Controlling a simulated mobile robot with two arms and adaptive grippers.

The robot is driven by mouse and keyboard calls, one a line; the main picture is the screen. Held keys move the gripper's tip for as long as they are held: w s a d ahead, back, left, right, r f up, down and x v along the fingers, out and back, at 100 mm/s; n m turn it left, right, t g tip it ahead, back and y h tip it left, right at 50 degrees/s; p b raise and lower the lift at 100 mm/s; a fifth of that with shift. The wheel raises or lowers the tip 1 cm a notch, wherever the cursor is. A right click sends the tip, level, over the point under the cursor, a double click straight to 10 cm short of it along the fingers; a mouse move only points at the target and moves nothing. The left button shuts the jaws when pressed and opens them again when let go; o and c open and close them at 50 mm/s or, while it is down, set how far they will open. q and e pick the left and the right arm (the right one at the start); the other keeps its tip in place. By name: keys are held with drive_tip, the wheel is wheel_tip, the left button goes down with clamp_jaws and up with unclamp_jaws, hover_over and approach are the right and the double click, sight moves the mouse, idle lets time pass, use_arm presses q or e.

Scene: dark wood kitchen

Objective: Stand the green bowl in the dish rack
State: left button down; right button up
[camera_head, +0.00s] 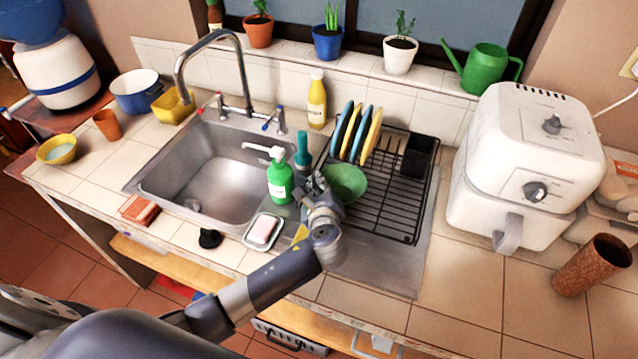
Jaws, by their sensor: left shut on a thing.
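The green bowl (346,183) is at the left side of the black dish rack (398,209). It appears tilted, and its lower left part is hidden behind my wrist. My left gripper (322,184) is shut on the bowl at its left side; the fingertips are hard to make out. The rack holds several upright plates, blue and yellow, at its back left, and a dark cutlery holder at its back right. The front part of the rack is empty. I cannot tell whether the bowl touches the rack. My right gripper is not in view.
A green soap bottle (279,178) and a teal bottle (303,150) stand just left of the bowl. A soap dish (262,231) lies in front. The sink (205,165) is to the left. A white air fryer (522,160) stands right of the rack.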

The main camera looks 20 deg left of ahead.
use_arm(q)
drive_tip(key=shift+f, duration=0.15)
drive_tip(key=c, duration=1.7)
unclamp_jaws()
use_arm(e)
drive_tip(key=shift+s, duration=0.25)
use_arm(q)
drive_tip(key=shift+r, duration=0.2)
drive_tip(key=shift+s+d, duration=0.15)
drive_tip(key=shift+s, duration=0.2)
drive_tip(key=b+v, duration=0.1)
drive_tip(key=v, duration=1)
drive_tip(key=shift+s+b, duration=0.15)
drive_tip(key=shift+b, duration=0.2)
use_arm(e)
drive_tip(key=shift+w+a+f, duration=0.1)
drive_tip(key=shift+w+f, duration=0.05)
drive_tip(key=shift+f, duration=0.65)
